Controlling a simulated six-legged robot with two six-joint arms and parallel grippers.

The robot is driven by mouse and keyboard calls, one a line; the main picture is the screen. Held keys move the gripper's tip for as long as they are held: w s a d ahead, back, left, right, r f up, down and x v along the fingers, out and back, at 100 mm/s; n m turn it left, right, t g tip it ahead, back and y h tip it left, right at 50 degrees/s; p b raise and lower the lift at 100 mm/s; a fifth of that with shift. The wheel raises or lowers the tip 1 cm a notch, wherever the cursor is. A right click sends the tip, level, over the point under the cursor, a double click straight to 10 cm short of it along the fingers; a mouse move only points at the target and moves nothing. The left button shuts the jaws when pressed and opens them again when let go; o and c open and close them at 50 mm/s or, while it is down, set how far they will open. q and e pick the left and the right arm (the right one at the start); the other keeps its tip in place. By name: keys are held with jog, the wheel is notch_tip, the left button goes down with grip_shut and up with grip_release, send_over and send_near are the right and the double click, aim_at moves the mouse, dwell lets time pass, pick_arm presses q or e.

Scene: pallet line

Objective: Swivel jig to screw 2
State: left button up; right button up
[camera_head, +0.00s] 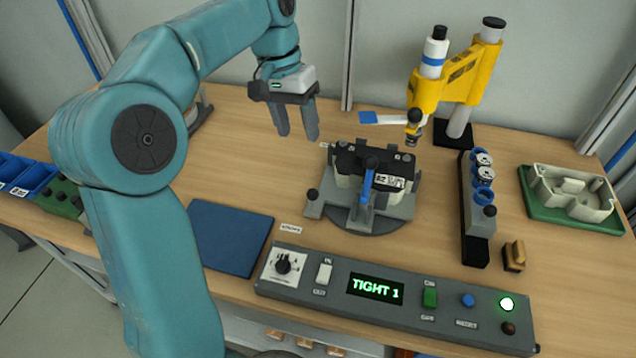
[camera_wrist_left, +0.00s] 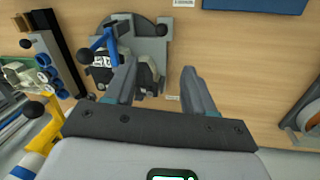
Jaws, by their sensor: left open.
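The jig (camera_head: 365,212) is a grey plate on a round base in the middle of the table. A black-and-white part (camera_head: 360,165) sits in it, and a blue-handled clamp (camera_head: 368,187) stands over the part. The jig also shows in the left wrist view (camera_wrist_left: 155,28), at upper left. My left gripper (camera_head: 300,137) is open and empty, above the table behind and left of the jig, apart from it. Its two fingers (camera_wrist_left: 158,92) point toward the table in the left wrist view, one overlapping the jig's edge. My right gripper is not in view.
A yellow screwdriver stand (camera_head: 455,80) rises behind the jig. A dark socket rack (camera_head: 477,215) and a green tray with a pale housing (camera_head: 528,200) are at right. The control panel (camera_head: 330,295) in front reads "TIGHT 1" with a green light lit. A blue mat (camera_head: 228,240) lies left.

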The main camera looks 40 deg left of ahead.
aim_at(311, 190)
pick_arm(q)
jog(key=d+f, duration=0.1)
jog(key=f, duration=0.4)
jog(key=f+b, duration=0.1)
jog(key=f, duration=0.3)
jog(key=d+f, duration=0.1)
jog(key=f, duration=0.4)
jog(key=shift+d+f+b, duration=0.3)
jog(key=shift+f+b, duration=0.05)
jog(key=shift+b, duration=0.05)
jog(key=shift+w+d+f, duration=0.15)
jog(key=shift+f, duration=0.35)
grip_shut()
